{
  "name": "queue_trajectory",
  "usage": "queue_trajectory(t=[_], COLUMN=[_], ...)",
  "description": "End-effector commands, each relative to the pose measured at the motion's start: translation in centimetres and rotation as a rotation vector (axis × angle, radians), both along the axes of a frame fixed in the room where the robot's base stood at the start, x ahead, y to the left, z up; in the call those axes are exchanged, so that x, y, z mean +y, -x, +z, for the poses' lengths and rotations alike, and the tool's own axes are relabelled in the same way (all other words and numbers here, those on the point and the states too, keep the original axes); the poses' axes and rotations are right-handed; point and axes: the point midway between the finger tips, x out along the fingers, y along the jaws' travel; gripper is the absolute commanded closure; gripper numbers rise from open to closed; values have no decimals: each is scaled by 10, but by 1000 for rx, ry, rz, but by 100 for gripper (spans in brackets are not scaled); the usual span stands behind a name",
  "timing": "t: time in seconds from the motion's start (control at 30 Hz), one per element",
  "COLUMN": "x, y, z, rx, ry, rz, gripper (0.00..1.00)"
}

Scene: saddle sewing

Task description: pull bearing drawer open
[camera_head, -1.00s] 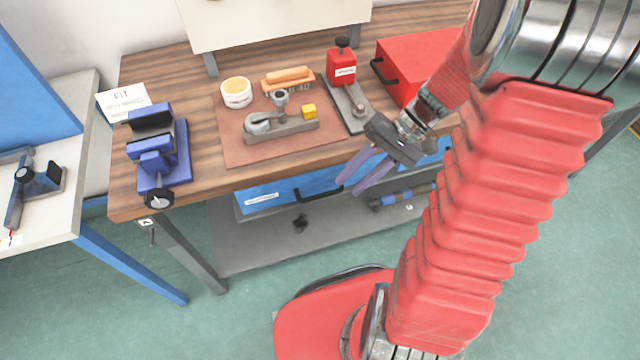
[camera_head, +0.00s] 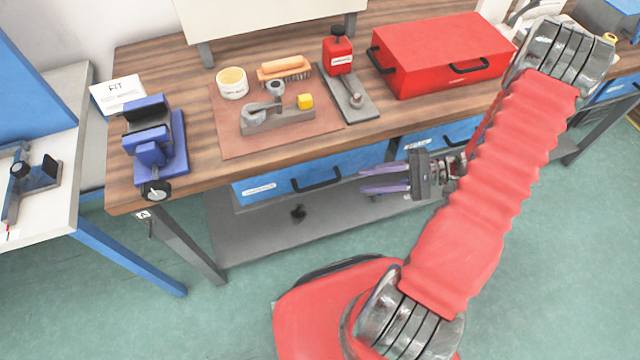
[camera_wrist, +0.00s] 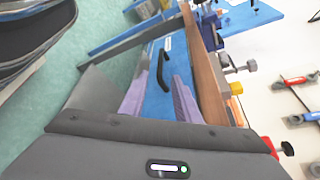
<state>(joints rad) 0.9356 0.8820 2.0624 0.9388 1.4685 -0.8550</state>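Two blue drawers hang under the wooden bench top; their labels are too small to read. The left drawer (camera_head: 277,184) is closed and has a black bar handle (camera_head: 316,181). The right drawer (camera_head: 453,134) is partly behind my arm. My gripper (camera_head: 362,180) is open and empty, its two purple fingers pointing left, a little right of the left drawer's handle. In the wrist view, my gripper (camera_wrist: 160,77) has its fingers spread on either side of the blue drawer front (camera_wrist: 157,101). The black handle (camera_wrist: 162,69) lies just beyond the fingertips, apart from them.
The bench top (camera_head: 195,190) overhangs the drawers. A blue vise (camera_head: 155,150) and a red toolbox (camera_head: 440,55) stand on the bench. Green floor in front is open.

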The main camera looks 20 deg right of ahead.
Motion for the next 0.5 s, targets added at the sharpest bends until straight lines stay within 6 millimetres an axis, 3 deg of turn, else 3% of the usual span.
queue_trajectory(t=[0.5], x=[6], y=[-2], z=[-2], rx=[-1], ry=[-4], rz=[-3], gripper=[71])
